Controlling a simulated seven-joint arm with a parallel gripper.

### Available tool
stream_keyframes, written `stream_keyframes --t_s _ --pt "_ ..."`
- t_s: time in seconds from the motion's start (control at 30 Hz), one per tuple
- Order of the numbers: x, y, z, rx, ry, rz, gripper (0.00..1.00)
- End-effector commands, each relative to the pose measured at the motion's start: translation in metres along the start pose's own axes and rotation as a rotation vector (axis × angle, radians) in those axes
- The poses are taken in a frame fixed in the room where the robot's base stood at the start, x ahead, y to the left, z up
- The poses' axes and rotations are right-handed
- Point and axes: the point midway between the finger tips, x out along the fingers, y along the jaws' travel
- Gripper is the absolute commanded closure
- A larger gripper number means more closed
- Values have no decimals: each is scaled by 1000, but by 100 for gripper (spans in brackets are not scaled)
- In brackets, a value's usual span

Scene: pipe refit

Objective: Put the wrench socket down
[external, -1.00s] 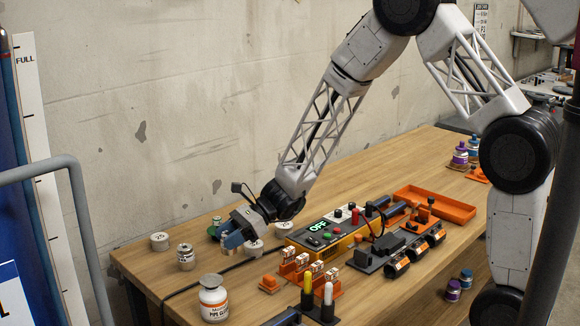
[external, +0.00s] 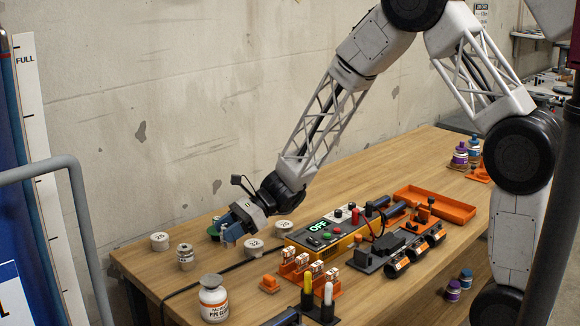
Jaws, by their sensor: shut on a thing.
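My gripper (external: 230,238) is at the back left of the wooden table, pointing down and left, with its blue fingers low near the tabletop. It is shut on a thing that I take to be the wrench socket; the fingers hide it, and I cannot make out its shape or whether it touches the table. A green object (external: 213,233) shows just left of the fingers, partly hidden by them. A white disc marked 32 (external: 253,251) lies just right of the fingers.
White discs lie behind left (external: 160,241) and to the right (external: 284,228). A control box (external: 325,235), orange holders (external: 300,268) and an orange tray (external: 435,204) are further right.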

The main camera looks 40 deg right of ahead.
Motion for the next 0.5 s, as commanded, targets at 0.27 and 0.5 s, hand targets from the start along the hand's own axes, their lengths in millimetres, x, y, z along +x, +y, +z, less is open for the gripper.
stream_keyframes --t_s 0.27,0.5 --pt "-3 -4 -1 2 0 -7 86" --pt "-21 -28 -8 20 2 -51 86"
